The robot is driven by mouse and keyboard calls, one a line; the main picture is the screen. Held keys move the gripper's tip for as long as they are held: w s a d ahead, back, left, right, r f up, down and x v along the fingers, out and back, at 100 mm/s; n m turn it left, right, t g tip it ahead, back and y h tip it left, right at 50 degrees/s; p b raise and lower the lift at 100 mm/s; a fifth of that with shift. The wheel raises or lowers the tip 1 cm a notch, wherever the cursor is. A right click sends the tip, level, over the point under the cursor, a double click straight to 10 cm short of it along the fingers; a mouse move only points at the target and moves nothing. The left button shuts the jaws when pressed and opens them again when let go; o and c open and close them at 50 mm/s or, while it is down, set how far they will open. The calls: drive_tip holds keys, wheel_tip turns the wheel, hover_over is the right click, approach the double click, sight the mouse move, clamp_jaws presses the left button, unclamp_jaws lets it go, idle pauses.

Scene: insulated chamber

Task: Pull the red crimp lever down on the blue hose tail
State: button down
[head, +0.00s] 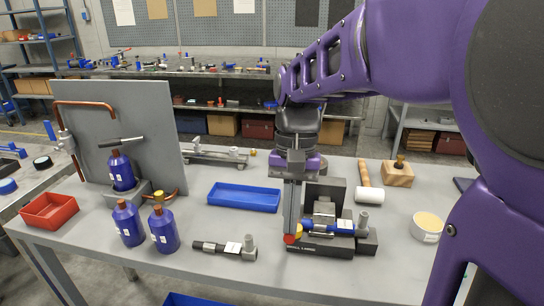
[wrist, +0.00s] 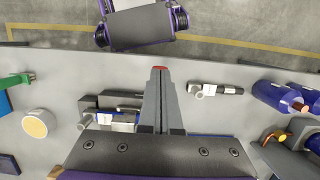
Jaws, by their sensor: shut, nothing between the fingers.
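A dark crimping press (head: 322,247) stands on the bench with the blue hose tail (head: 342,226) lying across it. The hose tail carries a white label and has a grey fitting at its right end; it also shows in the wrist view (wrist: 101,117). My gripper (head: 291,228) is shut and empty, pointing down at the press's left end. A red lever end (head: 289,239) shows right at the fingertips, and as a red spot (wrist: 160,68) beyond them in the wrist view. The rest of the lever is hidden by the fingers; I cannot tell whether they touch it.
A black hose tail (head: 216,247) lies to the left. A blue tray (head: 243,197) is behind it. Blue bottles (head: 163,230) and a red bin (head: 49,211) stand farther left. A mallet (head: 369,194), wooden block (head: 398,174) and white tub (head: 427,227) are on the right.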

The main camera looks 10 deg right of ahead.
drive_tip(key=shift+b+x, duration=0.7)
drive_tip(key=shift+x, duration=0.95)
drive_tip(key=a+p+v, duration=0.1)
drive_tip(key=p+v, duration=1)
drive_tip(key=v, duration=0.1)
drive_tip(key=shift+d+r, duration=0.4)
drive_tip(key=shift+d, duration=0.1)
drive_tip(key=shift+w, duration=0.15)
drive_tip(key=s+v, duration=0.1)
drive_tip(key=v, duration=0.5)
drive_tip(key=shift+w+r, duration=0.35)
drive_tip(key=shift+r, duration=0.2)
